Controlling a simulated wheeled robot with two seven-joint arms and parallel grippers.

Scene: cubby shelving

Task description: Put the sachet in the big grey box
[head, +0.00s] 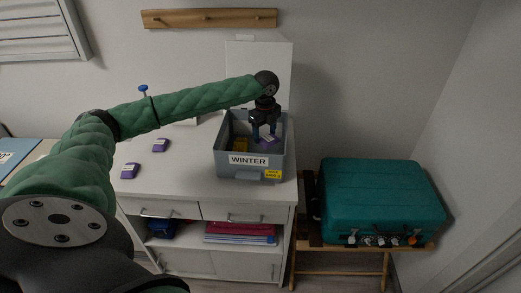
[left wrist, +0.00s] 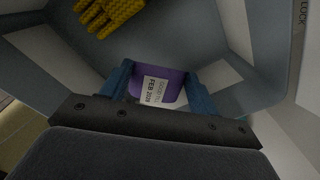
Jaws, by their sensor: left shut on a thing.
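The big grey box (head: 222,160) stands on the white cabinet top, with a "WINTER" label on its front. My left gripper (head: 264,136) reaches down into the box from above. It is shut on a purple sachet (left wrist: 172,84) with a white label reading "FEB 2028". The sachet also shows between the fingers in the head view (head: 270,139), inside the box's walls. I cannot tell whether it touches the box floor. Two more purple sachets lie on the cabinet top, one farther back (head: 160,145) and one nearer (head: 130,170). My right gripper is not in view.
A yellow knitted item (left wrist: 108,14) lies in the box beside the gripper. A teal suitcase (head: 380,200) sits on a wooden rack at the right. A white panel (head: 260,60) stands behind the box. The cabinet top (head: 185,180) left of the box is mostly clear.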

